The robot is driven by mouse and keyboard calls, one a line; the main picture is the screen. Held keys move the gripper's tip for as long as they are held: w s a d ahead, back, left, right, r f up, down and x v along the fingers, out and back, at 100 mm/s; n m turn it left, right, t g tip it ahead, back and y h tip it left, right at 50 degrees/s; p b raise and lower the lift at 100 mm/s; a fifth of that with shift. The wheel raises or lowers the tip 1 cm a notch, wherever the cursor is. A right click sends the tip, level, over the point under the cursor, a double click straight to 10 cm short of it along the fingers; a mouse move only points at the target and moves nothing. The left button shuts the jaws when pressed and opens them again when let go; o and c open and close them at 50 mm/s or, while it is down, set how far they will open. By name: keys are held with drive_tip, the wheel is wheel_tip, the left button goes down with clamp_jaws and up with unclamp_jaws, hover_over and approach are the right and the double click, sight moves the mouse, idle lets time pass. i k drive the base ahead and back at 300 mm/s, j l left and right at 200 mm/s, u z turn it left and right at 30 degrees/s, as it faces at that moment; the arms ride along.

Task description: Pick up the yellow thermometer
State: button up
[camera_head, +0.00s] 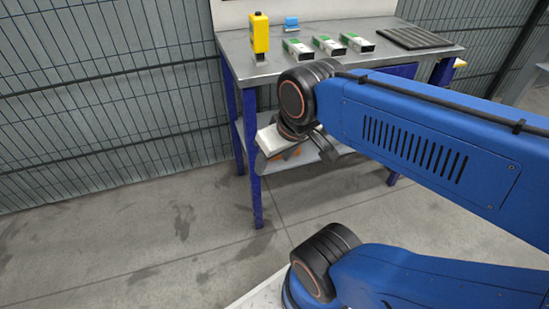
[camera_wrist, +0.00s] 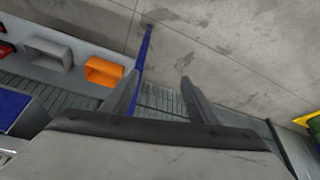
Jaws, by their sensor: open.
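The yellow thermometer (camera_head: 260,33) stands upright near the left end of the metal table top (camera_head: 262,68) in the head view. It has a dark base and a small dark knob on top. My gripper (camera_head: 296,152) is in front of the table, below the level of its top, and apart from the thermometer. In the wrist view my gripper (camera_wrist: 161,84) has its two fingers spread with nothing between them, and they point toward the floor and shelf. I cannot identify the thermometer in the wrist view.
Several green-and-white boxes (camera_head: 298,48), a blue item (camera_head: 291,23) and a dark ribbed mat (camera_head: 413,38) lie on the table. An orange bin (camera_wrist: 103,71) and a grey bin (camera_wrist: 47,53) sit on the lower shelf. A wire fence (camera_head: 100,80) stands at left.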

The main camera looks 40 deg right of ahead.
sight(258, 25)
drive_tip(key=i+j+z, duration=0.1)
drive_tip(key=z, duration=0.3)
drive_tip(key=i+j+z, duration=0.1)
drive_tip(key=z, duration=0.25)
drive_tip(key=j+z, duration=0.25)
drive_tip(key=z, duration=0.15)
drive_tip(key=i+j+z, duration=0.1)
drive_tip(key=z, duration=0.3)
drive_tip(key=j, duration=0.45)
drive_tip(key=i+j, duration=0.15)
drive_tip(key=j, duration=0.75)
drive_tip(key=k+j+u, duration=0.35)
drive_tip(key=k+j, duration=0.2)
